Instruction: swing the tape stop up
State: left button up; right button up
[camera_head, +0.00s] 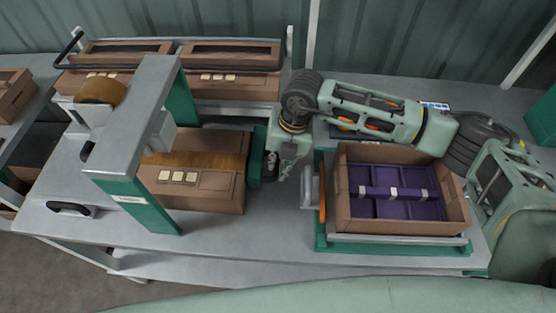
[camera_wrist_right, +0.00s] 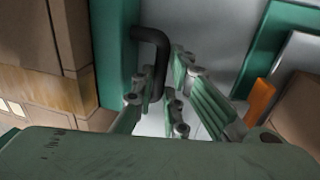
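The tape stop is a green upright plate (camera_head: 256,172) at the right end of the tape machine's bed, against a brown carton (camera_head: 215,200). In the right wrist view the green plate (camera_wrist_right: 116,50) stands left of centre, with a black bent handle (camera_wrist_right: 152,38) on its right side. My right gripper (camera_head: 277,172) is beside the plate, pointing down. In the wrist view its fingers (camera_wrist_right: 164,68) are apart, with the handle's lower end between them. I cannot tell whether they touch it. My left gripper is not in view.
The green-and-grey tape machine frame (camera_head: 133,130) with a tape roll (camera_head: 102,90) spans the carton. An open carton with purple dividers (camera_head: 342,205) sits on a green-edged stand at the right, an orange lever (camera_head: 322,195) beside it. Flat cartons (camera_head: 225,88) lie behind. The bench front (camera_head: 250,250) is clear.

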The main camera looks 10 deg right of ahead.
aim_at(278, 161)
jog(key=shift+r, duration=0.15)
grip_shut()
jog(key=shift+w+r+g, duration=0.35)
jog(key=shift+r+g, duration=0.25)
jog(key=shift+g, duration=0.1)
jog(key=shift+w+r+g+y+b, duration=0.2)
jog(key=shift+w+r+g+b, duration=0.1)
jog(key=shift+r+g, duration=0.2)
jog(key=shift+w+r+g+y+b, duration=0.15)
jog(key=shift+r+g+y+b, duration=0.15)
jog(key=shift+g, duration=0.3)
jog(key=shift+w+d+r+m+g+y+b, duration=0.2)
jog(key=shift+w+r+g+b, duration=0.3)
jog(key=shift+r+g+b, duration=0.25)
jog(key=shift+w+d+r+m+g+y+b, duration=0.1)
jog(key=shift+w+r+m+g+b, duration=0.1)
jog(key=shift+w+r+g+b, duration=0.55)
jog(key=shift+s+f, duration=0.2)
jog(key=shift+s, duration=0.1)
